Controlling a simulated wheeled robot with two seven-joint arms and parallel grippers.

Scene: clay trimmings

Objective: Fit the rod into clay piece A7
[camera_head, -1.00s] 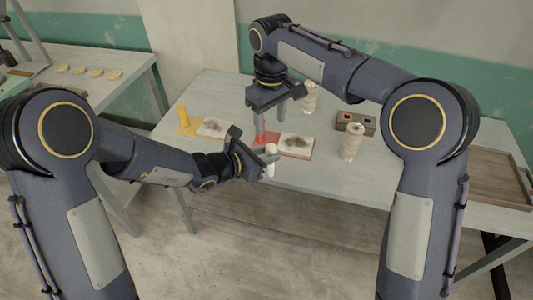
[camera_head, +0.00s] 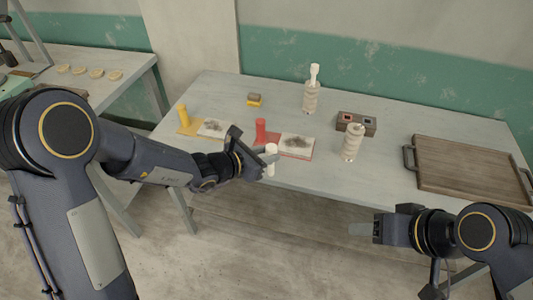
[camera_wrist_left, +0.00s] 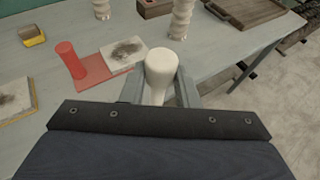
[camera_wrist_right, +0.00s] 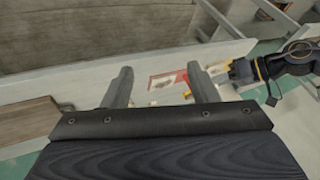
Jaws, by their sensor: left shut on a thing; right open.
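My left gripper (camera_head: 268,160) is shut on a pale white rod (camera_head: 271,170) and holds it upright by the table's front edge. The rod's wider top shows between the fingers in the left wrist view (camera_wrist_left: 161,62). Two pale, ribbed clay pieces stand on the table. One clay piece (camera_head: 352,145) is right of the rod; the other clay piece (camera_head: 311,102) stands at the back, with a white rod-like part sticking up from its top. I cannot read any A7 label. My right gripper (camera_head: 362,229) is open and empty, in front of the table at lower right.
A red post (camera_head: 261,130) on a red base with a smudged white plate, and a yellow post (camera_head: 183,115) with its own, stand left of the clay. A dark two-hole block (camera_head: 356,122), a yellow-grey block (camera_head: 254,99) and a wooden tray (camera_head: 470,168) also lie on the table.

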